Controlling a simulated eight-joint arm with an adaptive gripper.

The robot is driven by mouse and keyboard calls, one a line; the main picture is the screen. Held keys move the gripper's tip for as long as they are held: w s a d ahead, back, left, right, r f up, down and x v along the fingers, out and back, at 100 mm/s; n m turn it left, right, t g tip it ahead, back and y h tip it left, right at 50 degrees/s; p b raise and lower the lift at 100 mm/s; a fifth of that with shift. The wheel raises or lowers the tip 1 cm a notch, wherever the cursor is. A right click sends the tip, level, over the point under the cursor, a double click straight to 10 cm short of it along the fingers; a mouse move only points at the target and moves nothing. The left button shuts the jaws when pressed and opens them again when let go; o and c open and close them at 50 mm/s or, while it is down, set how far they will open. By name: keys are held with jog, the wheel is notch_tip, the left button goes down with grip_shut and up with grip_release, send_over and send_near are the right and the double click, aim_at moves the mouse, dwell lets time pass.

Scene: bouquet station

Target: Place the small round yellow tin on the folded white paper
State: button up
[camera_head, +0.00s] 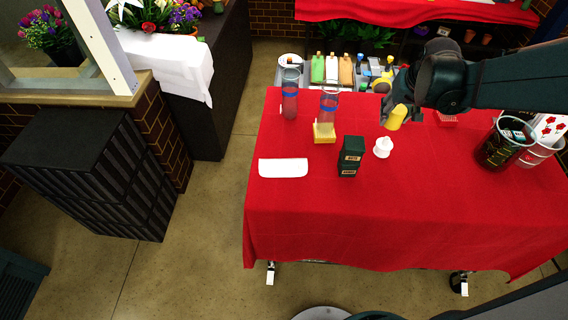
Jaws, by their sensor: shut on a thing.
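The small round yellow tin (397,117) is held by my gripper (391,112) above the red-covered table, towards its back. The tin looks tilted, and part of it is hidden by the gripper, which is shut on it. The folded white paper (283,168) lies flat near the left edge of the table, to the left of and nearer than the gripper. Its visible top is bare.
A dark green box (350,157) and a white lidded jar (383,147) stand between gripper and paper. A yellow block (324,133) and two clear tubes with blue bands (290,95) (328,108) stand behind the paper. Buckets (505,143) stand at right. The table's front is clear.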

jog(key=s+a+n+y+b, duration=0.15)
jog(key=a+n, duration=0.35)
jog(key=a, duration=1.3)
jog(key=n+g+y, duration=0.1)
jog(key=n+y, duration=0.1)
jog(key=n, duration=0.3)
send_over(280, 164)
jog(key=s+d, duration=0.1)
jog(key=shift+f, duration=2.25)
jog(key=shift+d+f+b, duration=0.1)
jog(key=shift+f+b, duration=0.1)
jog(key=shift+b, duration=0.15)
jog(key=shift+s+f+b, duration=0.1)
jog(key=shift+f+b, duration=0.25)
jog(key=shift+f, duration=2.6)
jog(key=shift+f, duration=2.05)
jog(key=shift+f+b, duration=0.15)
jog(key=shift+b, duration=0.25)
